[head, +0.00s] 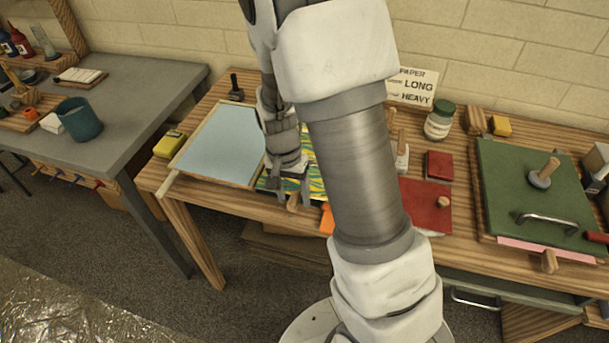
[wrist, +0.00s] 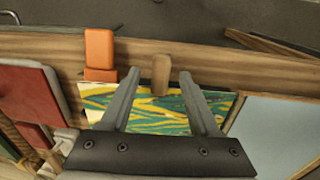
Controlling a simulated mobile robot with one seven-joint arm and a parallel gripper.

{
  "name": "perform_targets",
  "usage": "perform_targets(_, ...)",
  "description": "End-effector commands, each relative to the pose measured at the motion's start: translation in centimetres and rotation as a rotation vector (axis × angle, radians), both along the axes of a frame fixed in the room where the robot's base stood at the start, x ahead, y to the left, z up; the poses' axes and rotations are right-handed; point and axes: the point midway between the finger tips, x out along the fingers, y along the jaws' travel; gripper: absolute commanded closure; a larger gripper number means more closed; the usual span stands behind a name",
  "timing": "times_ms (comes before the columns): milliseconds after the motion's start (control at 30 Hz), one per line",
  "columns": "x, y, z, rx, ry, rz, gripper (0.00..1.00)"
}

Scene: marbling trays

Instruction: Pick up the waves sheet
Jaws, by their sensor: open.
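The waves sheet, yellow with green and teal wavy bands, lies on the wooden table and shows in the head view (head: 317,182), partly hidden behind my arm and gripper. It also shows in the wrist view (wrist: 152,121), running beneath both fingers. My gripper (head: 293,198) is open over the sheet, its fingers pointing at the front edge of the table. In the wrist view, a round wooden peg (wrist: 160,72) stands at the sheet's front edge, between the open fingertips (wrist: 159,80). I cannot tell whether the fingers touch the sheet or the peg.
A shallow tray with a pale blue surface (head: 222,142) is left of the sheet. An orange block (wrist: 100,50) sits at the table's front edge beside the sheet. A red board (head: 424,203) and green board (head: 520,185) lie to the right. A grey table (head: 140,80) stands left.

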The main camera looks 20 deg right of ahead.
Motion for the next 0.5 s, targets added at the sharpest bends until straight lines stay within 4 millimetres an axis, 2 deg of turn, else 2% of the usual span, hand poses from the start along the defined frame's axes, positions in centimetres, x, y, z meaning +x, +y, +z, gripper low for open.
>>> perform_targets(200, 0.0, 0.01, -0.1, 0.001, -0.001, 0.001, 0.38)
perform_targets(267, 0.0, 0.01, -0.09, 0.001, -0.001, 0.001, 0.46)
perform_targets(500, -0.01, 0.02, -0.08, 0.0, 0.0, 0.001, 0.9)
